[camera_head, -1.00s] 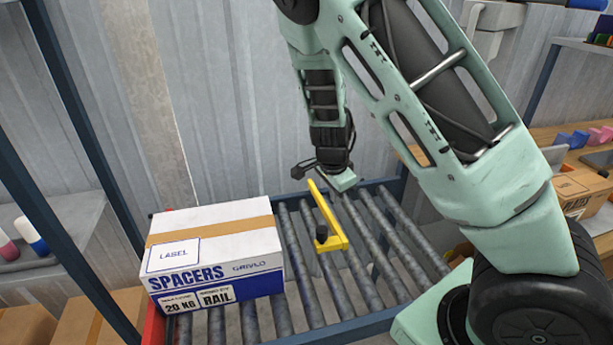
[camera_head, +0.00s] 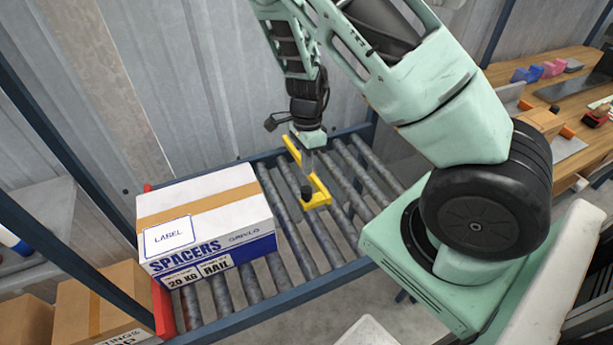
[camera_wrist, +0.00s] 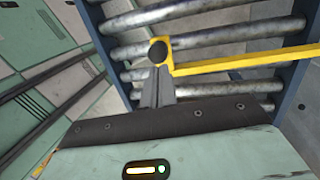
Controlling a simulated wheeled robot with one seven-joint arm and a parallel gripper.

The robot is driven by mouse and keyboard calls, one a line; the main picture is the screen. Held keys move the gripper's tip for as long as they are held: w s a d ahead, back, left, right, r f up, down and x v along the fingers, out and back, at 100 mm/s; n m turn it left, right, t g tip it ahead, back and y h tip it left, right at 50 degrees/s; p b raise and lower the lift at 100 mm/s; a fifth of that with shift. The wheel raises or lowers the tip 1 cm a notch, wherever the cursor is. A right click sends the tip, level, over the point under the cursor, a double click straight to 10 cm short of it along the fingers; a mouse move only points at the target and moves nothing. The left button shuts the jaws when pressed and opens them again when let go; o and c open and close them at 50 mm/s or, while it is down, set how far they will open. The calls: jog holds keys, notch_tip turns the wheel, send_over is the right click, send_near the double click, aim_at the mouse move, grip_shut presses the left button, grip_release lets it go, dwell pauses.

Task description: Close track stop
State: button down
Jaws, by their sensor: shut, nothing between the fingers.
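The track stop is a yellow bar (camera_head: 319,186) with a short bent end and a black knob (camera_head: 307,192), over the roller conveyor (camera_head: 290,290). The bar runs roughly in line with the rollers. In the wrist view, the yellow bar (camera_wrist: 240,61) stretches to the right from the black knob (camera_wrist: 158,51). My gripper (camera_head: 309,170) is shut and empty, above the bar and behind the knob in the head view. In the wrist view, its fingertips (camera_wrist: 158,78) lie just below the knob, beside the bar's bent end. I cannot tell whether they touch it. My gripper body hides part of the bar in the head view.
A white and blue SPACERS box (camera_head: 205,215) sits on the rollers left of the stop. A blue frame rail edges the conveyor, with a red end piece (camera_head: 163,305) at left. Brown cartons (camera_head: 100,300) stand lower left. A wooden bench (camera_head: 570,100) is at right.

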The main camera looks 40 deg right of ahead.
aim_at(310, 189)
jog(key=shift+x, duration=2.15)
jog(key=b+x, duration=0.2)
jog(key=x, duration=0.1)
jog(key=b+x, duration=0.1)
jog(key=shift+s+d+f+b, duration=0.15)
jog(key=shift+s+f+b, duration=0.05)
jog(key=shift+s+b, duration=0.1)
jog(key=shift+s+f, duration=0.1)
jog(key=shift+s, duration=0.25)
jog(key=shift+r+p, duration=0.45)
jog(key=p+v, duration=0.2)
jog(key=v, duration=1.1)
jog(key=shift+s+r+p, duration=0.25)
jog(key=shift+r+p, duration=0.15)
jog(key=shift+r, duration=0.1)
jog(key=shift+a, duration=0.3)
